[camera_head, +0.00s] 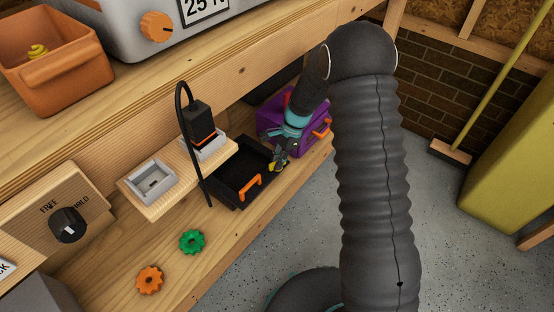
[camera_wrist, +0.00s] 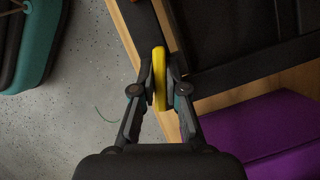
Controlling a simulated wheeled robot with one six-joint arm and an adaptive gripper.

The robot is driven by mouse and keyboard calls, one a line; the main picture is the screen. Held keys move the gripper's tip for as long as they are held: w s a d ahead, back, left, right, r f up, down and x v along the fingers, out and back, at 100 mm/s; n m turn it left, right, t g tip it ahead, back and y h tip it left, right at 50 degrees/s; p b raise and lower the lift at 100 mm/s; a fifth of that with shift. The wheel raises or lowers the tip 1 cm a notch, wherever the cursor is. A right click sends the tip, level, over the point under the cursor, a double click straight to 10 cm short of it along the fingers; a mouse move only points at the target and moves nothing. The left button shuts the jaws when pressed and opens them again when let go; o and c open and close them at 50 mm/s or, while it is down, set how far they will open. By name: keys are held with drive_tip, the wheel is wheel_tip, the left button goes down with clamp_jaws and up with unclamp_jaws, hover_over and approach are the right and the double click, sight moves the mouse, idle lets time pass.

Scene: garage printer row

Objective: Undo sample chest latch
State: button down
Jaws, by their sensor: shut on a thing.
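A purple chest (camera_head: 275,122) stands at the far end of the lower wooden shelf, with orange parts (camera_head: 321,130) on its right side. The chest also shows at the lower right of the wrist view (camera_wrist: 285,140). In the wrist view my gripper (camera_wrist: 160,88) is shut on a slim yellow piece (camera_wrist: 159,65) beside the black tray's corner. I cannot tell whether this piece is the latch or what it is fixed to.
The tray has an orange handle (camera_head: 250,186). A black cable (camera_head: 186,130) hangs over a small wooden ledge (camera_head: 205,172). A green gear (camera_head: 192,242) and an orange gear (camera_head: 149,280) lie on the shelf. The floor (camera_head: 455,225) at the right is mostly clear.

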drive_tip(key=shift+w+n+g+h+p, duration=0.1)
drive_tip(key=shift+n+g+h+p, duration=0.35)
drive_tip(key=shift+n, duration=1.45)
drive_tip(key=c, duration=1.2)
unclamp_jaws()
